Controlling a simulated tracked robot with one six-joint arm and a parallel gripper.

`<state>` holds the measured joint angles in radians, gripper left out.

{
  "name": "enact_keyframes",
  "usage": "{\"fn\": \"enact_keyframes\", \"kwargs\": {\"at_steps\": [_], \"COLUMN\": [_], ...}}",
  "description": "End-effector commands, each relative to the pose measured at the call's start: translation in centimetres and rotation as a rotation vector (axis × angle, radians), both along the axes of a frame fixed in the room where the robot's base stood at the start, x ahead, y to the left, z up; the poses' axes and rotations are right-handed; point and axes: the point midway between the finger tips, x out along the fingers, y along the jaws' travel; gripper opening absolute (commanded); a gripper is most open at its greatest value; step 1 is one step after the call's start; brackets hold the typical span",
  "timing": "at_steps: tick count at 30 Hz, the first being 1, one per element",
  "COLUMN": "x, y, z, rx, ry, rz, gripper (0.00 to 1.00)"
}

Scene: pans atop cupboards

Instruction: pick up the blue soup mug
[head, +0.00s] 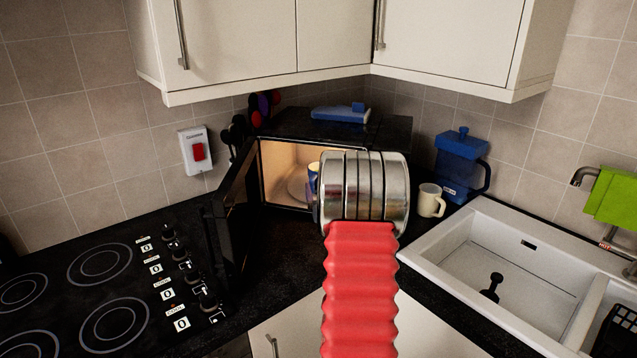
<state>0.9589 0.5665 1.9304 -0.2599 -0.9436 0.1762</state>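A blue mug (313,178) with a pale part stands inside the lit, open microwave (280,165), on what looks like its round plate. Only its left part shows; my arm's metal wrist covers the rest. My arm reaches from the bottom of the view toward the microwave's mouth. My gripper is hidden behind the metal wrist, so its fingers and their distance to the mug cannot be seen.
The microwave door (232,215) stands open on the left, beside the hob (100,290). A cream mug (431,200) and a blue jug-like container (460,165) stand right of my wrist. The white sink (500,265) is at the right. Cupboards (445,40) hang above.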

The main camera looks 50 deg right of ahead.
Motion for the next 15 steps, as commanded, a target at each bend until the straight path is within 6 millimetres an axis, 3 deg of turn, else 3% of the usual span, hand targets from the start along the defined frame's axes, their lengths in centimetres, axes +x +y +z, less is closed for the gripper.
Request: {"fn": "enact_keyframes", "kwargs": {"at_steps": [10,15], "x": [0.1,1.1], "y": [-0.2,-1.1], "z": [0.1,0.1], "rx": [0.000,-0.001], "ry": [0.000,0.001], "rz": [-0.001,-0.002], "gripper": [0.90,0.90]}}
